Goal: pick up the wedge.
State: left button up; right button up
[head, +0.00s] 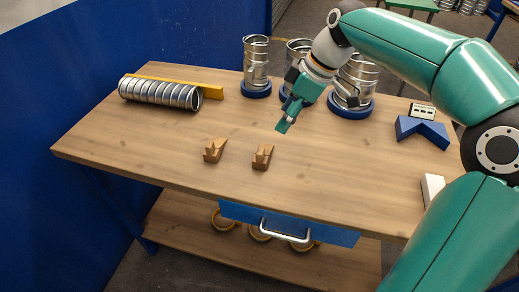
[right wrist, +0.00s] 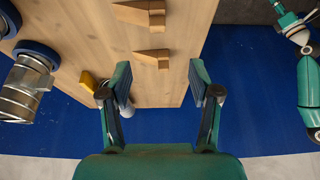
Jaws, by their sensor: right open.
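Two small brown wooden wedges lie on the workbench: the left wedge (head: 215,150) and the right wedge (head: 263,157), a little apart. Both also show near the top of the right wrist view, one wedge (right wrist: 152,58) closer to the fingers and the other wedge (right wrist: 140,13) beyond it. My right gripper (head: 288,118) hangs above the table, behind and to the right of the right wedge in the head view. In the right wrist view its two fingers (right wrist: 161,78) are spread with nothing between them. A teal arm part, seemingly my left arm, shows at the right wrist view's right edge.
A ribbed metal duct (head: 160,93) lies by a yellow bar (head: 212,91) at the back left. Metal cylinders on blue rings, including one cylinder (head: 256,62), stand at the back. A blue angled block (head: 422,131) and a white block (head: 432,188) lie right. The front left tabletop is clear.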

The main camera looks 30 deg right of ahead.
send_near(261, 151)
jog(key=x, duration=0.5)
jog(key=shift+w+f, duration=0.1)
jog(key=shift+p+x, duration=0.5)
jog(key=shift+x, duration=2.05)
jog(key=shift+c, duration=0.3)
grip_shut()
